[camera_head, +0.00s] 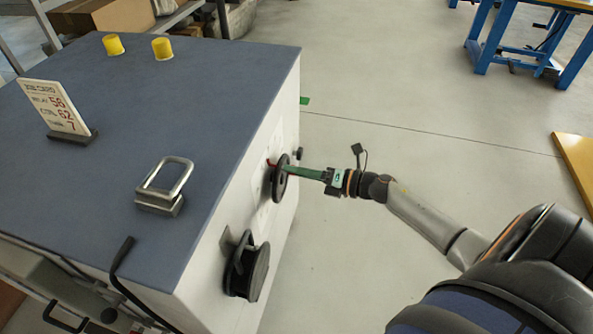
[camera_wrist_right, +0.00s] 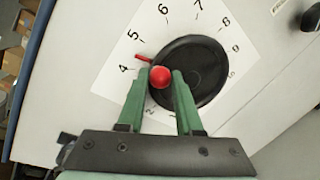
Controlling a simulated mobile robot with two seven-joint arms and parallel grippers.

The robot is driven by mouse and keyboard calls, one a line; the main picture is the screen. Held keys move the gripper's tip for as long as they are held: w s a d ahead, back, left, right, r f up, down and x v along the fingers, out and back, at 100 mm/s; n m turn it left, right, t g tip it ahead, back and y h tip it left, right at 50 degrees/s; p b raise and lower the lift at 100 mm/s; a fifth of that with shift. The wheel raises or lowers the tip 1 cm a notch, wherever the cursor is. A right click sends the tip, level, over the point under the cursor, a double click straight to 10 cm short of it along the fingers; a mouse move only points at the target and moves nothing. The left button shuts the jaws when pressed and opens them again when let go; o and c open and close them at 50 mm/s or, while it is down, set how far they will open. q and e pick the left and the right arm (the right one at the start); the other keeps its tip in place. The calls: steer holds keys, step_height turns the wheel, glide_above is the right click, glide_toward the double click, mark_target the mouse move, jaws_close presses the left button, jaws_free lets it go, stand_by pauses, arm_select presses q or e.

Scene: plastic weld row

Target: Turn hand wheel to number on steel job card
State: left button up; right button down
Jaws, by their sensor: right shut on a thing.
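The black hand wheel (camera_head: 279,176) is on the white side face of the cabinet. It also shows in the right wrist view (camera_wrist_right: 197,74), over a white dial sheet (camera_wrist_right: 110,82) with numbers around it. A red pointer (camera_wrist_right: 143,57) at the wheel's rim lies between 4 and 5. My right gripper (camera_head: 300,171) has its green fingers on either side of the wheel's red knob (camera_wrist_right: 160,77), shut on it. The job card (camera_head: 55,106) stands on the cabinet top; its red numbers seem to read 56, 62 and 7, and its labels are too small to read surely. My left gripper is out of view.
On the blue-grey cabinet top (camera_head: 185,100) are two yellow caps (camera_head: 162,48) and a metal loop handle (camera_head: 165,185). A black reel-like part (camera_head: 246,270) sticks out nearer me on the same side face. The floor right of the cabinet is clear; a blue-legged table (camera_head: 490,40) stands far right.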

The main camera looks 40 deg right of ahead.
mark_target(288, 158)
steer(key=shift+w+d+r+m+g+p, duration=0.2)
steer(key=shift+w+d+m, duration=0.15)
steer(key=shift+m, duration=0.25)
steer(key=shift+w+d+r+m+g+p, duration=0.15)
steer(key=shift+w+d+m, duration=0.15)
steer(key=shift+m, duration=0.3)
steer(key=shift+w+d+f+m, duration=0.15)
steer(key=shift+w+d+m, duration=0.2)
steer(key=shift+m, duration=0.35)
steer(key=shift+w+d+f+m+g+y+b, duration=0.2)
steer(key=shift+d+m+g+y+b, duration=0.1)
steer(key=shift+m, duration=0.25)
steer(key=shift+w+d+f+m+g+y+b, duration=0.1)
steer(key=shift+w+d+m+g+y+b, duration=0.15)
steer(key=shift+m, duration=0.3)
steer(key=shift+w+d+f+m+b, duration=0.25)
steer(key=shift+d+m+b, duration=0.2)
steer(key=shift+m, duration=0.35)
steer(key=shift+w+d+f+m+y+b, duration=0.15)
steer(key=shift+m+y+b, duration=0.1)
steer(key=shift+m+b, duration=0.2)
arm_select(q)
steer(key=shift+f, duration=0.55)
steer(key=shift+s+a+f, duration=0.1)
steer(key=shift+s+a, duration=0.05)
arm_select(e)
steer(key=shift+m, duration=0.25)
